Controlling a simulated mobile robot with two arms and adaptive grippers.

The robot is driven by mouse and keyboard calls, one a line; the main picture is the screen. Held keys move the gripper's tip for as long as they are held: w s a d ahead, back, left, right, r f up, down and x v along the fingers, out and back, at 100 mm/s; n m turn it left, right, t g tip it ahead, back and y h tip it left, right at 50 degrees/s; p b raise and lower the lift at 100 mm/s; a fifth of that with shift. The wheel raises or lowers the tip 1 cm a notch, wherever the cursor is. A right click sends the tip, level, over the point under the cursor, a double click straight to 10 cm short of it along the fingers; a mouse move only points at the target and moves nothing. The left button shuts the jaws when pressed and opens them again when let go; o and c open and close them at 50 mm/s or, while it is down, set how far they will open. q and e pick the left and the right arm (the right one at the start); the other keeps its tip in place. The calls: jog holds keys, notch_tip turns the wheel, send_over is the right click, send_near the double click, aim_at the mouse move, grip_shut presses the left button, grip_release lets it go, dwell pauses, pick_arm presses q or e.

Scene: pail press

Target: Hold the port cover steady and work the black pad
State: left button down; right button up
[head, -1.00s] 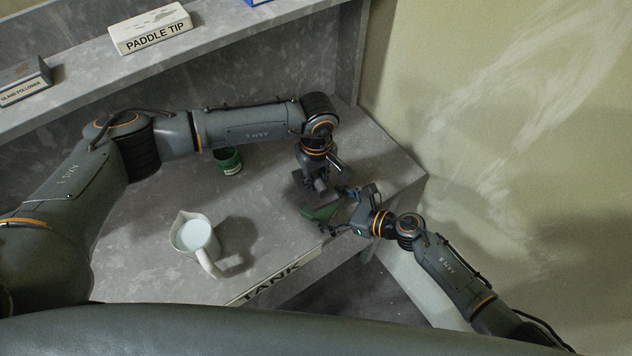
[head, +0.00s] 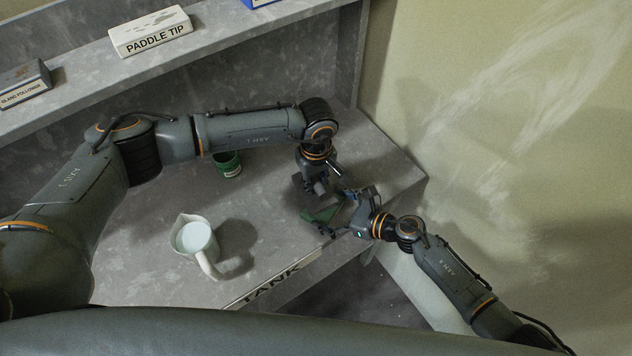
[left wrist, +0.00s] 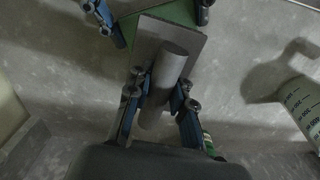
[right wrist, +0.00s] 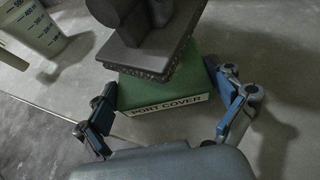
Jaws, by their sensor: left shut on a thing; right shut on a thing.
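The port cover (head: 322,214) is a green block lying on the grey bench. Its label faces the right wrist view (right wrist: 165,105). My right gripper (head: 342,212) is shut on it, one finger on each side. The black pad (right wrist: 150,62) is a dark plate with a rough underside and a cylindrical handle (left wrist: 172,65). My left gripper (left wrist: 160,100) is shut around that handle. The pad overlaps the top of the cover's far part; I cannot tell whether they touch. In the head view, my left gripper (head: 319,187) partly hides the pad.
A white measuring jug (head: 193,238) stands on the bench, left of the cover. A dark green tin (head: 228,164) stands behind it, under my left arm. A shelf with a PADDLE TIP box (head: 150,32) runs along the back. The bench's TANK-labelled edge (head: 270,287) is near.

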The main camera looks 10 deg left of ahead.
pick_arm(q)
jog(key=shift+f, duration=1)
jog(key=shift+a, duration=0.1)
jog(key=shift+w+a+r, duration=0.1)
jog(key=shift+w+a, duration=0.25)
jog(key=shift+a, duration=0.3)
jog(key=shift+w+a, duration=0.3)
jog(key=shift+a, duration=0.3)
jog(key=shift+s+d+f, duration=0.2)
jog(key=shift+s+d, duration=0.15)
jog(key=shift+d, duration=0.3)
jog(key=shift+s+d+f, duration=0.15)
jog(key=shift+s+d, duration=0.2)
jog(key=shift+d, duration=0.25)
jog(key=shift+s+d+f, duration=0.1)
jog(key=shift+s, duration=0.05)
pick_arm(e)
jog(key=shift+s, duration=0.1)
pick_arm(q)
jog(key=shift+r, duration=1.6)
jog(key=shift+w, duration=0.2)
